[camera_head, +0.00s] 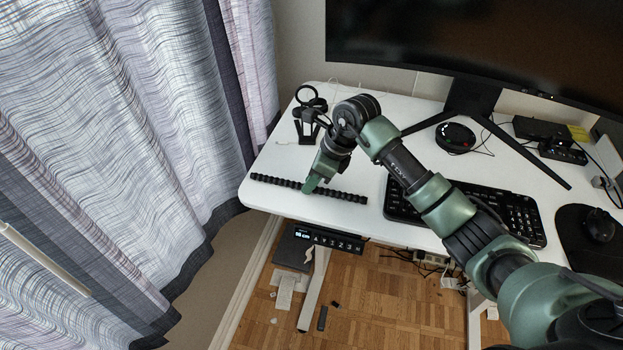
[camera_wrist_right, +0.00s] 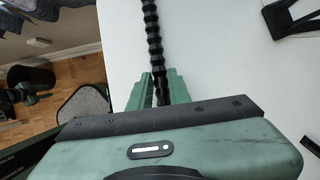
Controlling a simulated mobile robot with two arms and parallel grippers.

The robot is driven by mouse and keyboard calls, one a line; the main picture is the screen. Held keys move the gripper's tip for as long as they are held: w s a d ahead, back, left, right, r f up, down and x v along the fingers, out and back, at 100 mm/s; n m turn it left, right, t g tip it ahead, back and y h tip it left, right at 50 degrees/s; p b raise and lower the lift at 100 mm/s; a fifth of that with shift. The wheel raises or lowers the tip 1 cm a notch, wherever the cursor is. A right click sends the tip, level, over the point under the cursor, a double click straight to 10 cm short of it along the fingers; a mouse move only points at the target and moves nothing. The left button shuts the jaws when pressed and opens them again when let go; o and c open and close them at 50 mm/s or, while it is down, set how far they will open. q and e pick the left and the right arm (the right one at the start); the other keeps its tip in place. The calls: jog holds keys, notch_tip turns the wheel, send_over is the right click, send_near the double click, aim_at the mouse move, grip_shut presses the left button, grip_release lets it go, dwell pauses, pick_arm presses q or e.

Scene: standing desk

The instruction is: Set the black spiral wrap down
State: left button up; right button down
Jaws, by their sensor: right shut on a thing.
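The black spiral wrap (camera_head: 346,196) is a long, thin, ribbed black strip, lying level along the front left edge of the white desk (camera_head: 288,159). My right gripper (camera_head: 309,187) points down at it and is shut on it near its middle. In the right wrist view the wrap (camera_wrist_right: 152,38) runs up from between the green fingers of the right gripper (camera_wrist_right: 160,88); the part between the fingers is partly hidden. I cannot tell whether the wrap touches the desk top or is just above it. My left gripper is not in view.
A black stand with a ring (camera_head: 307,115) is behind the gripper. A black keyboard (camera_head: 500,211) lies to the right, with a mouse (camera_head: 600,225) beyond it. A monitor (camera_head: 470,40) stands at the back. The desk's front edge drops to a wooden floor (camera_head: 385,300); curtains (camera_head: 110,130) hang at left.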

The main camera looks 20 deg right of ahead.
jog(key=c, duration=1.3)
grip_release()
jog(key=shift+f, duration=0.1)
jog(key=shift+b+v, duration=1.65)
jog(key=shift+v, duration=4.45)
jog(key=shift+f, duration=0.1)
